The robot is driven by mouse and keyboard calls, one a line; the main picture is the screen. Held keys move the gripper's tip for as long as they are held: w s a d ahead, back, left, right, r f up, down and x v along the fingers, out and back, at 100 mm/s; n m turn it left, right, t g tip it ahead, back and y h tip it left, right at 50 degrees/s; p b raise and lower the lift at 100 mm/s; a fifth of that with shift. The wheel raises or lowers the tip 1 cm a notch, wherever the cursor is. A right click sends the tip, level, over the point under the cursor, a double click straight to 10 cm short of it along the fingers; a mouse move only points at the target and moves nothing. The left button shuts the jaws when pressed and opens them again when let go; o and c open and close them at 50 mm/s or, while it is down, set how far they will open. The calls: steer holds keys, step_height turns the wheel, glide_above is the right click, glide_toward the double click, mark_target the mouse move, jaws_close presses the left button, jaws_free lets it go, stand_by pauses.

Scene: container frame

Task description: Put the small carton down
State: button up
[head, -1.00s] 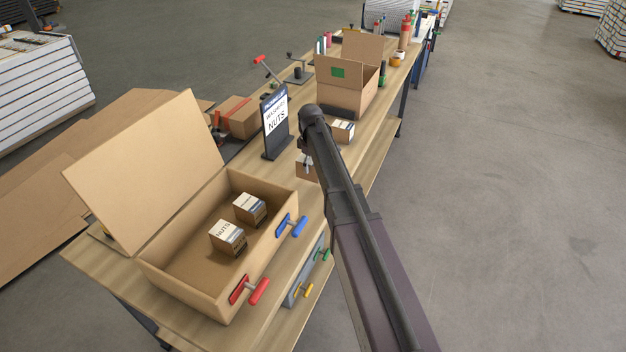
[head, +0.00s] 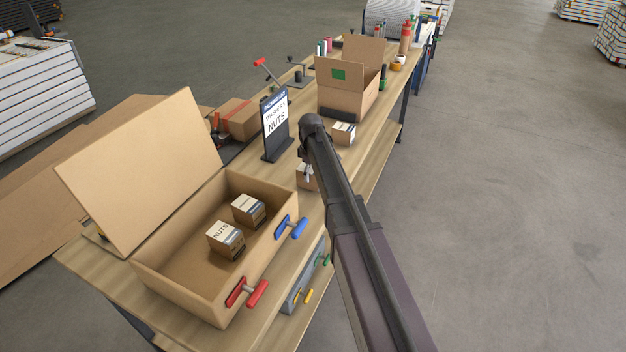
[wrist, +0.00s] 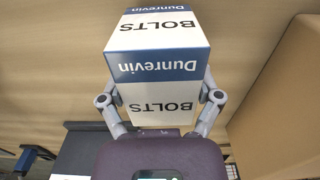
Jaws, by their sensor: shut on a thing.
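My gripper (wrist: 160,105) is shut on a small carton (wrist: 158,45) marked BOLTS and Dunrevin, white with a blue band. The fingers grip its two sides in the wrist view. In the head view the carton (head: 304,178) shows as a brown patch beside my arm, over the bench near the large open box (head: 170,292); most of it and my gripper are hidden by the arm. I cannot tell whether its underside touches the bench.
The open box holds two small cartons, one marked NUTS (head: 226,238). A picking-list sign (head: 276,125) stands behind. Another small carton (head: 343,133) sits by a further open box (head: 345,95). A cardboard wall (wrist: 285,100) rises close on the right in the wrist view.

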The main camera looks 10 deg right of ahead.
steer(key=shift+f+b, duration=0.35)
steer(key=shift+f, duration=0.35)
steer(key=shift+f, duration=0.1)
steer(key=o, duration=1.1)
step_height(320, 180, up, 12)
steer(key=p, duration=1.2)
steer(key=shift+r, duration=0.2)
steer(key=shift+s, duration=0.5)
steer(key=s+m, duration=1)
steer(key=s, duration=1.8)
steer(key=shift+d+m, duration=0.4)
